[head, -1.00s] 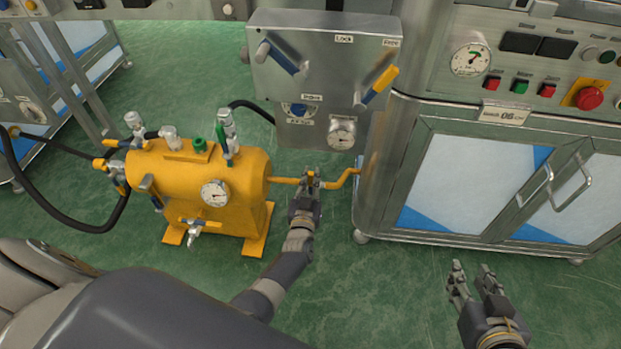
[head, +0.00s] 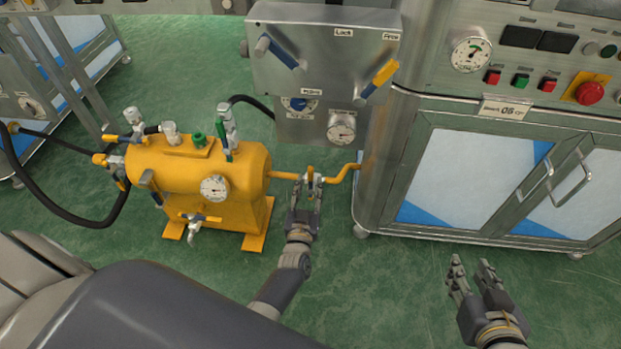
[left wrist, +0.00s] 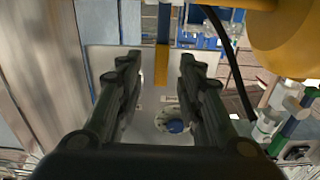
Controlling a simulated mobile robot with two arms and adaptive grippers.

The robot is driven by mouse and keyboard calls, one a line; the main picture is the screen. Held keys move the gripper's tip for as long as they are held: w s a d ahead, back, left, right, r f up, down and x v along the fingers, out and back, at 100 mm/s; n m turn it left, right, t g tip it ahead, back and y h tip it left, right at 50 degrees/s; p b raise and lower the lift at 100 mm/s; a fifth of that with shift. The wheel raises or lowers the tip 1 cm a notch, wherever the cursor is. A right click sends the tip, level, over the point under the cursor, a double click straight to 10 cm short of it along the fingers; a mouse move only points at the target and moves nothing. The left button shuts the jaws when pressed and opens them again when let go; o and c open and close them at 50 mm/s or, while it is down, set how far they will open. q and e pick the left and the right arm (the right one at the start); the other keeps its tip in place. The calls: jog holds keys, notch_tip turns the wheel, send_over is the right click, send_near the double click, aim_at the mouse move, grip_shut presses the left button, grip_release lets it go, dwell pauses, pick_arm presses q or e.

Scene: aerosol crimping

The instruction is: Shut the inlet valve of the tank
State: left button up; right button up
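The yellow tank (head: 205,175) stands on the floor left of centre in the head view; part of it shows in the left wrist view (left wrist: 290,40). A yellow pipe (head: 343,176) runs from its right end to the steel cabinet. A small valve with a yellow handle (head: 310,173) sits on this pipe. My left gripper (head: 306,190) is open just below and in front of that valve, holding nothing. My right gripper (head: 472,264) is open and empty, in front of the cabinet.
A steel panel (head: 325,75) with a blue lever and a yellow lever hangs above the pipe. The cabinet (head: 470,180) fills the right. Black hoses (head: 60,211) reach the tank. Other valves (head: 195,225) are on the tank. The green floor in front is clear.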

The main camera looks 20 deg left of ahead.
pick_arm(q)
jog(key=shift+v, duration=1.1)
